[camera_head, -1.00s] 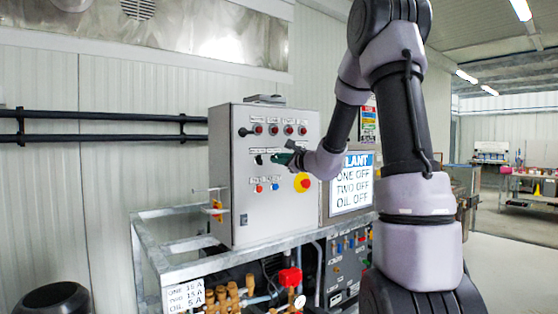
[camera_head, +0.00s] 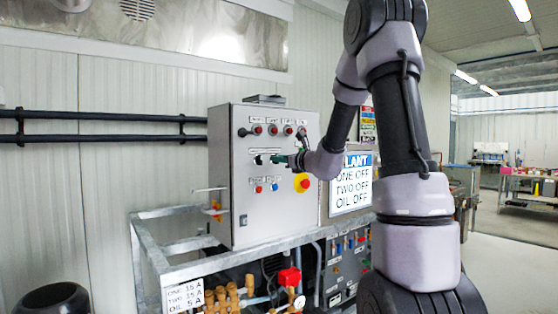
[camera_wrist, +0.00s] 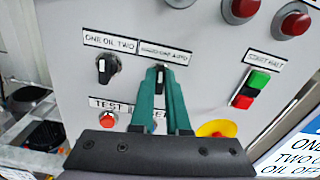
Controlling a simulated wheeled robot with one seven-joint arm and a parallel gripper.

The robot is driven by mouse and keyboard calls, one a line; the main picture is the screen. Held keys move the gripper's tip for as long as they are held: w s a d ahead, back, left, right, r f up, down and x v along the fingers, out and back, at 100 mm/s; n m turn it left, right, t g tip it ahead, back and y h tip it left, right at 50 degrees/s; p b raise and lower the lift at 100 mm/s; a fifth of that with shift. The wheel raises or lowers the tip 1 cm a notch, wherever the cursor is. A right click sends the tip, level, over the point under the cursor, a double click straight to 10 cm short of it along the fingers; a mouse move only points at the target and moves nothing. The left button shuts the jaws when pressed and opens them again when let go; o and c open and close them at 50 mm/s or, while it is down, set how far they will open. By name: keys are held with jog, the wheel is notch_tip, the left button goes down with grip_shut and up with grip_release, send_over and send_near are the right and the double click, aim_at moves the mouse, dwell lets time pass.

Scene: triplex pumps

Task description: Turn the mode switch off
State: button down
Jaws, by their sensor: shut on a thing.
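The mode switch (camera_wrist: 160,76) is a small black rotary knob under a label that seems to read "HAND OFF AUTO", on the grey control panel (camera_head: 245,215). In the wrist view my gripper (camera_wrist: 160,82) has its two green fingers shut on the sides of this knob. The knob's top shows between the fingertips, looking about upright; its lower part is hidden. In the head view my gripper (camera_head: 278,159) is at the panel's front, covering the switch.
Left of the mode switch is another black selector (camera_wrist: 107,68) labelled "ONE OIL TWO". A green and red start button pair (camera_wrist: 250,89) is to its right. A red test button (camera_wrist: 107,119) and a yellow-based emergency stop (camera_head: 302,183) sit lower. Red lamps line the top.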

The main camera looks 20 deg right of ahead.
jog(key=shift+m, duration=0.5)
jog(key=c, duration=0.9)
grip_release()
jog(key=shift+s+d, duration=0.1)
jog(key=v, duration=1)
jog(key=shift+s, duration=0.25)
jog(key=shift+d, duration=0.1)
